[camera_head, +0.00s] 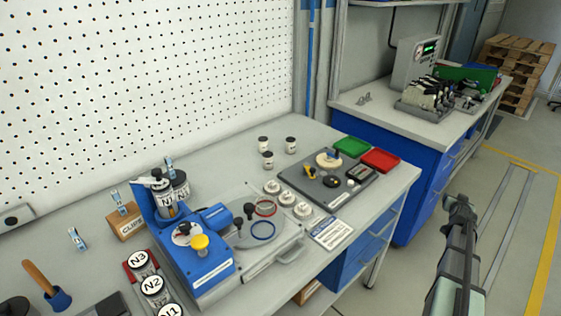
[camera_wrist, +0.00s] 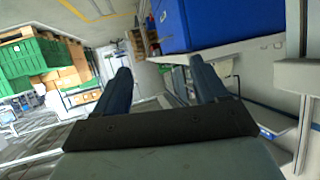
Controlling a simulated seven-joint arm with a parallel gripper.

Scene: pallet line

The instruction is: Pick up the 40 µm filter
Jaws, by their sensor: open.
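Three small white round pieces, possibly filters, lie in a row on the near bench: a back one (camera_head: 272,187), a middle one (camera_head: 287,198) and a front one (camera_head: 303,210). Their markings are too small to read, so I cannot tell which is the 40 µm filter. My gripper (camera_head: 459,206) is right of the bench in the head view, over the floor and apart from these pieces. In the wrist view my gripper (camera_wrist: 161,78) shows its two fingers spread with nothing between them. The white pieces do not show there.
A dark tray of parts (camera_head: 328,196) sits just right of the white pieces, with a green tray (camera_head: 352,146) and red tray (camera_head: 380,160) behind. Three small jars (camera_head: 268,160) stand at the back. A blue machine (camera_head: 205,268) occupies the left. A label card (camera_head: 331,233) lies in front.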

